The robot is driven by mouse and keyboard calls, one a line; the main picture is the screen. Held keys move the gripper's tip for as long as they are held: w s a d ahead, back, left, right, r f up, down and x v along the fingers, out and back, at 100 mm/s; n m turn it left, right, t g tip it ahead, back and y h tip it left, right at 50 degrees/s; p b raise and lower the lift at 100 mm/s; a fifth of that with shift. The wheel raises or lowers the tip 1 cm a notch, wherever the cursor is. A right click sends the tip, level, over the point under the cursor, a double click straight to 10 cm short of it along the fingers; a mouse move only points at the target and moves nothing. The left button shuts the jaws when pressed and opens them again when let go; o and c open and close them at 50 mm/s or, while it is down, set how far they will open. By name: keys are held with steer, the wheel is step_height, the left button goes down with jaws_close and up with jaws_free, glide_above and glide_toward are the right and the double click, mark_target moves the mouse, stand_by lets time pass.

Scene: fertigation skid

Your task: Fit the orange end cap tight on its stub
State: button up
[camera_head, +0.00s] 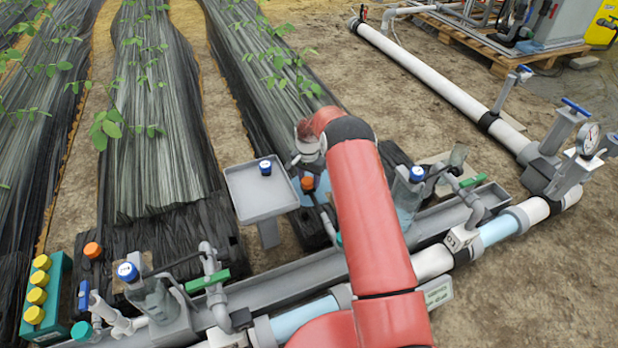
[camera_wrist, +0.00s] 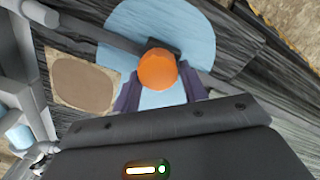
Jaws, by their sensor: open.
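An orange end cap (camera_wrist: 157,69) shows in the wrist view against a dark stub or fitting (camera_wrist: 154,44). How far the cap is seated cannot be told. The cap also shows in the head view (camera_head: 307,183), just left of my red arm. My gripper (camera_wrist: 160,88) is open, with its dark fingers on either side of the lower part of the cap. Contact with the cap cannot be made out. In the head view my arm reaches over this spot and hides much of it. A second orange cap (camera_head: 93,250) is at the left.
A grey tray (camera_head: 262,215) holding a blue-topped cap (camera_head: 265,167) stands left of my arm. A grey trough (camera_head: 270,295) and white pipe (camera_head: 433,262) run along the front. A blue disc (camera_wrist: 196,35) lies beneath the cap. A green rack (camera_head: 57,290) of yellow caps stands far left.

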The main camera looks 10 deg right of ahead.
steer(key=shift+c, duration=0.4)
steer(key=shift+c, duration=1.4)
steer(key=m, duration=0.3)
steer(key=shift+f, duration=0.1)
steer(key=shift+c, duration=0.6)
steer(key=shift+o, duration=1.2)
steer(key=shift+a, duration=0.15)
steer(key=c, duration=0.4)
steer(key=shift+m, duration=0.3)
steer(key=shift+c, duration=0.3)
